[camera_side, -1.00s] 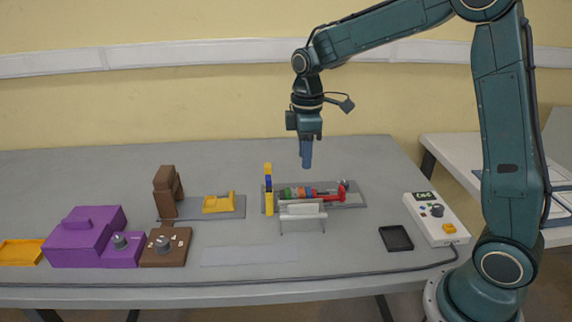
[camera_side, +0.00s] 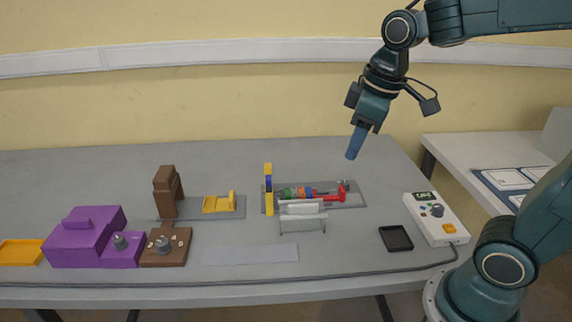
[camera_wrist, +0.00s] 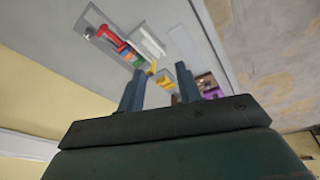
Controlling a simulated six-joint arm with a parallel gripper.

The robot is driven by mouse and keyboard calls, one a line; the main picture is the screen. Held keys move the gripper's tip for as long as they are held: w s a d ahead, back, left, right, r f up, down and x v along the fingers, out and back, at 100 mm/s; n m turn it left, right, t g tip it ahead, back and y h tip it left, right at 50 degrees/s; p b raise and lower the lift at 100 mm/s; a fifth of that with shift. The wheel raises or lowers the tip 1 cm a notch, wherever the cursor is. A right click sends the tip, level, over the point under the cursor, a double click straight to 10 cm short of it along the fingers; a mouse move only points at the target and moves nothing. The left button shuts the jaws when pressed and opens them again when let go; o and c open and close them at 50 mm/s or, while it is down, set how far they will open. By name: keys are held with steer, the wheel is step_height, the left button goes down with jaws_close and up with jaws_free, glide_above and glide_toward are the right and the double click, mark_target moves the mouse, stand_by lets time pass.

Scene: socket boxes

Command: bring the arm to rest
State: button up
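My gripper (camera_side: 353,154) hangs in the air above the back right part of the table (camera_side: 340,240), tilted with its fingers pointing down and to the left. It touches nothing. In the wrist view the two fingers of my gripper (camera_wrist: 160,78) stand apart with nothing between them. From the side the fingers overlap and look like one.
Below and left of my gripper is a grey tray (camera_side: 356,203) with coloured parts and a red piece (camera_side: 329,195). A white rack (camera_side: 303,223), purple box (camera_side: 85,243), brown block (camera_side: 166,196), black tray (camera_side: 396,238) and white control box (camera_side: 437,220) stand around. The air around my gripper is clear.

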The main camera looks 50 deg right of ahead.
steer(key=s+a+m+t, duration=0.1)
steer(key=s+m, duration=0.3)
steer(key=s, duration=0.6)
steer(key=shift+s+f+t, duration=0.3)
steer(key=shift+s+t, duration=0.1)
steer(key=shift+t, duration=0.3)
